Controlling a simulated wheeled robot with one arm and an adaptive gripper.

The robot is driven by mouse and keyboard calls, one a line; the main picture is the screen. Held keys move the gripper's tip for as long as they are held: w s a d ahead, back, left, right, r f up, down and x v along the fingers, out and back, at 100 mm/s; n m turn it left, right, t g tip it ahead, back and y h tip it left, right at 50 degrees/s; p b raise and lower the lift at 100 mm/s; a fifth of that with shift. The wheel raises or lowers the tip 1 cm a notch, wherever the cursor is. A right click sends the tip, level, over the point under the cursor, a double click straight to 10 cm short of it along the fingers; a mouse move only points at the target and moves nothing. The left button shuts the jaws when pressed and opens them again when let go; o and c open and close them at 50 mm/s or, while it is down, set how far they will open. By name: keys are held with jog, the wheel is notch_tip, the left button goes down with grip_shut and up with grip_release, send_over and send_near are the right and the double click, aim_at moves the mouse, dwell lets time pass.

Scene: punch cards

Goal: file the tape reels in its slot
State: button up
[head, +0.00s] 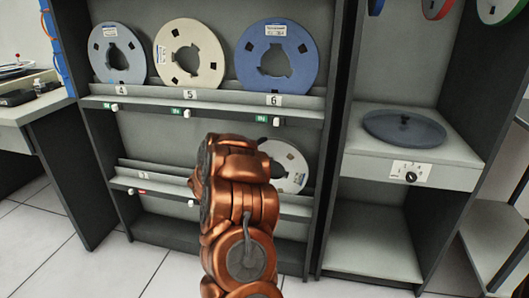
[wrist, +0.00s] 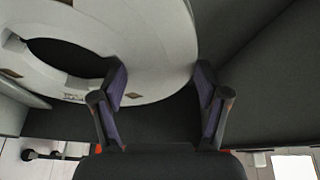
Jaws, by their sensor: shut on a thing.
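A pale grey tape reel (head: 292,156) stands in the lower row of the rack, at its right end, partly hidden behind my arm. In the wrist view the reel (wrist: 165,35) fills the upper left, and its rim lies between the fingers of my gripper (wrist: 160,76), which is shut on it. The gripper is hidden behind the arm in the head view. In the upper row stand a grey-blue reel (head: 118,55), a cream reel (head: 188,52) and a blue reel (head: 276,58), above labels 4, 5 and 6.
The lower rack shelf (head: 150,186) is bare left of my arm. To the right, a dark disc (head: 404,130) lies on a ledge with a knob (head: 411,176). More reels hang above it (head: 500,8). A desk (head: 32,108) stands at the left.

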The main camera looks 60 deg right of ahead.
jog(key=o, duration=1.8)
jog(key=shift+f, duration=0.1)
jog(key=shift+c, duration=1.3)
jog(key=s+a+b, duration=0.2)
jog(key=s+a, duration=0.2)
jog(key=a, duration=0.7)
jog(key=shift+s+b, duration=0.15)
jog(key=shift+b, duration=0.15)
jog(key=shift+a, duration=0.1)
